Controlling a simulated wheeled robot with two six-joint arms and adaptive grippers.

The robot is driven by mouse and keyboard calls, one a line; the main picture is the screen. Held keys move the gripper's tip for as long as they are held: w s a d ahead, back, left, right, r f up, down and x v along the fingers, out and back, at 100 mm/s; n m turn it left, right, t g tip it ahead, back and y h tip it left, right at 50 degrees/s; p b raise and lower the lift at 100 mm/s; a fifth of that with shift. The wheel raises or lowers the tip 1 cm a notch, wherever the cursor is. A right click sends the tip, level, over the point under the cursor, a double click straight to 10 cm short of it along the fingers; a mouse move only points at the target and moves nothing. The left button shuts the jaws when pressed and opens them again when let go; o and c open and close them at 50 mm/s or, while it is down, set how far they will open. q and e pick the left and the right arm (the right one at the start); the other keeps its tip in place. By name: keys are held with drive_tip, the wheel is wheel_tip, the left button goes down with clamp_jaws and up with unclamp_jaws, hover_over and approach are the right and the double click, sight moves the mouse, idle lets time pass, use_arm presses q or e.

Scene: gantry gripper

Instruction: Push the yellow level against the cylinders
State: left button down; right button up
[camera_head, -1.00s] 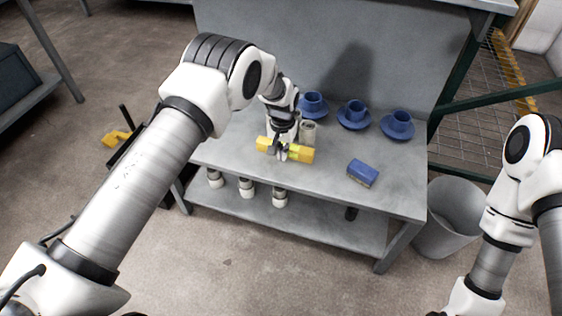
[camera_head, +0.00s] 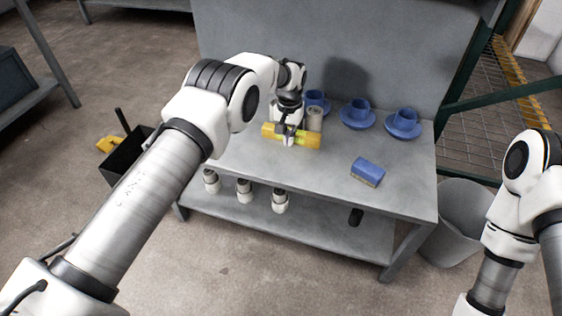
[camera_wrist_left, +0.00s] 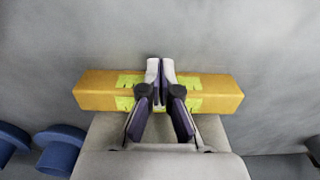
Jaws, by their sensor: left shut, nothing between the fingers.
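The yellow level (camera_head: 307,138) lies flat across the grey workbench, towards its back left; it also shows in the wrist view (camera_wrist_left: 97,92). A grey cylinder (camera_head: 314,119) stands right behind the level, seemingly touching it. Any other cylinders are hidden by my left arm and gripper. My left gripper (camera_head: 288,141) is shut and empty, with its fingers crossing the middle of the level. In the wrist view its fingertips (camera_wrist_left: 160,66) lie together on the level's side away from the blue cups. My right arm is at the right edge; its gripper is out of view.
Several blue cups on saucers (camera_head: 358,114) stand along the back of the bench (camera_head: 400,195). A blue block (camera_head: 368,171) lies on the right, with clear surface around it. White-grey parts (camera_head: 244,190) stand on the lower shelf. A bin (camera_head: 460,220) stands beside the bench.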

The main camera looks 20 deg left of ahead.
use_arm(q)
drive_tip(key=shift+w+f+b, duration=0.2)
drive_tip(key=shift+w+b, duration=0.1)
drive_tip(key=shift+w, duration=0.05)
drive_tip(key=r+p, duration=0.1)
drive_tip(key=p, duration=0.1)
drive_tip(key=s+r+p, duration=0.1)
drive_tip(key=shift+r+p, duration=0.3)
drive_tip(key=shift+p, duration=0.1)
drive_tip(key=shift+s, duration=0.2)
wheel_tip(320, 180, up, 7)
drive_tip(key=p, duration=0.5)
drive_tip(key=shift+p, duration=0.4)
drive_tip(key=shift+f, duration=0.15)
